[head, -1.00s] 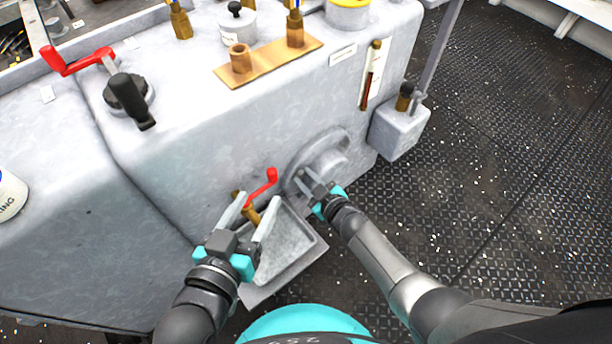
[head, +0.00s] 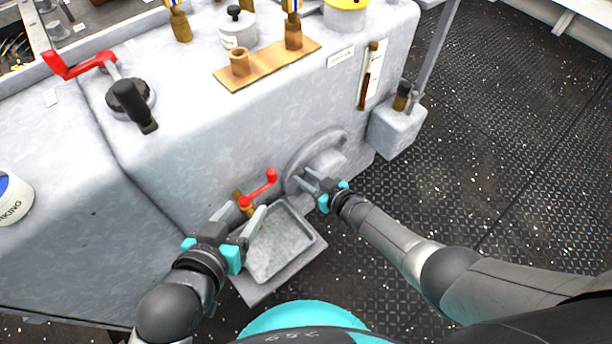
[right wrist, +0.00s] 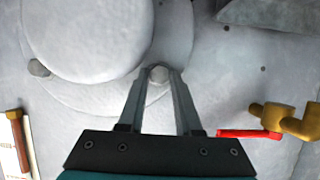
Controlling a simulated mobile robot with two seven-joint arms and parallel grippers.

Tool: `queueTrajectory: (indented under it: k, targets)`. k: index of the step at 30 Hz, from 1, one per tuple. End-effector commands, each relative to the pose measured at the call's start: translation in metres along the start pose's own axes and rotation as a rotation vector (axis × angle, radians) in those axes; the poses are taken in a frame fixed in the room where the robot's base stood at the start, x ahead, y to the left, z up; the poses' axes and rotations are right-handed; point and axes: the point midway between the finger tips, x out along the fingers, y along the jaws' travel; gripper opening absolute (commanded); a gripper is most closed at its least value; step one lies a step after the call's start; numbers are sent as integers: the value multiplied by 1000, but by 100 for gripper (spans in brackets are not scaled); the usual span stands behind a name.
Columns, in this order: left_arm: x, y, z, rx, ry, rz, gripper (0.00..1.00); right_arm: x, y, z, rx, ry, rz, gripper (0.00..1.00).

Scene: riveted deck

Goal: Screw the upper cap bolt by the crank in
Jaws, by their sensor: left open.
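The cap (head: 325,165) is a round grey flanged cover low on the front of the grey housing; its dome shows large in the right wrist view (right wrist: 85,35). The cap bolt (right wrist: 158,75) is a small grey head at the flange edge on the side of the red crank (head: 258,188). My right gripper (head: 303,181) has its fingers on either side of this bolt, apparently closed against it. In the right wrist view the bolt sits between the fingertips (right wrist: 158,82). My left gripper (head: 247,209) is open, beside the brass valve under the red crank, holding nothing visible.
A second flange bolt (right wrist: 38,68) sits across the cap. A grey drip tray (head: 282,243) lies below the valve. A sight gauge (head: 368,75) and a small grey box (head: 397,128) are on the right. Open deck floor (head: 480,170) lies beyond.

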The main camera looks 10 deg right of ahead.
Motion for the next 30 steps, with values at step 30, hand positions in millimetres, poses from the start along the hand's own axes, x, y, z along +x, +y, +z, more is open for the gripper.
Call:
queueTrajectory:
  k: [30]
  targets:
    - [2,0,2,1,2,0,61,1,0,0,-121,1,57,61]
